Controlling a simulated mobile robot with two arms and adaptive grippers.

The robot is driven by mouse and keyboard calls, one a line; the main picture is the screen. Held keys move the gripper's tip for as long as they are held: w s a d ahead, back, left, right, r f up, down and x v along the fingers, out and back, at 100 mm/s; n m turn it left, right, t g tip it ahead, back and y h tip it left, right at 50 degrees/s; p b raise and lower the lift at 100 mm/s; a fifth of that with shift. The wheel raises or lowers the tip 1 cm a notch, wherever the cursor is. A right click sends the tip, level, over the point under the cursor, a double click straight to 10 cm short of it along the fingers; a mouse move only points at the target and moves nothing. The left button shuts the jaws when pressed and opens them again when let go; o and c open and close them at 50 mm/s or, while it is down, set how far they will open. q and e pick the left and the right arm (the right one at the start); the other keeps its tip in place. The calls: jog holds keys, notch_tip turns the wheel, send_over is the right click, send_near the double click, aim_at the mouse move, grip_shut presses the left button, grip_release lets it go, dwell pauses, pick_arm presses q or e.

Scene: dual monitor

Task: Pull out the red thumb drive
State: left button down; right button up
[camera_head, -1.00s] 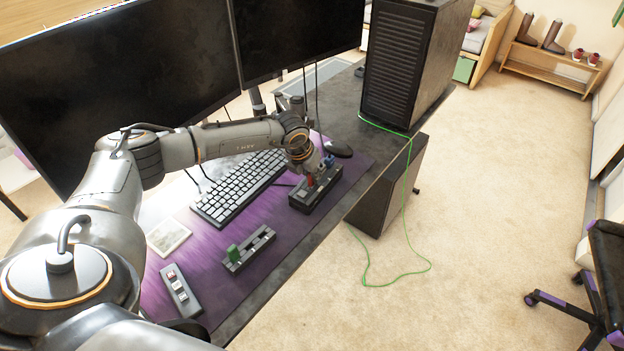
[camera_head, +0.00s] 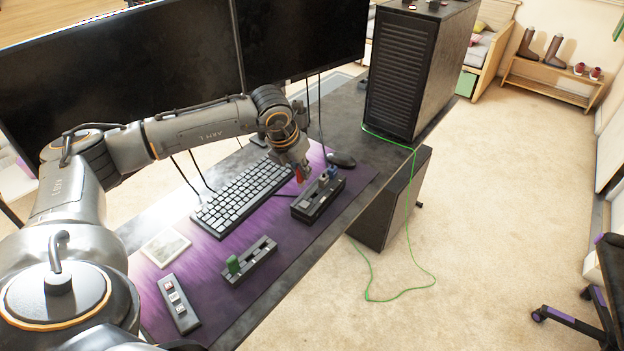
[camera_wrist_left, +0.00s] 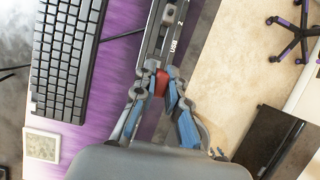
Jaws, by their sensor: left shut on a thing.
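My left gripper (camera_head: 301,174) is shut on the red thumb drive (camera_head: 299,176), above the left end of the black USB hub (camera_head: 312,208). The drive appears clear of the hub. In the left wrist view the red drive (camera_wrist_left: 161,83) sits between the blue-grey fingertips of my left gripper (camera_wrist_left: 160,78). The hub (camera_wrist_left: 166,45), marked USB, lies just beyond the tips there. The drive's lower end is hard to make out. My right gripper is not in view.
A blue drive (camera_head: 331,172) stands in the hub. A green drive (camera_head: 233,265) stands in a grey hub (camera_head: 262,258) nearer the front. The keyboard (camera_head: 240,197) is left of the hub, the mouse (camera_head: 341,159) behind it. Two monitors (camera_head: 115,95) and a computer tower (camera_head: 405,75) stand behind.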

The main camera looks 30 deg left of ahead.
pick_arm(q)
jog(key=s+r+p, duration=0.1)
jog(key=s+r, duration=0.7)
jog(key=shift+s, duration=0.15)
dwell(0.8)
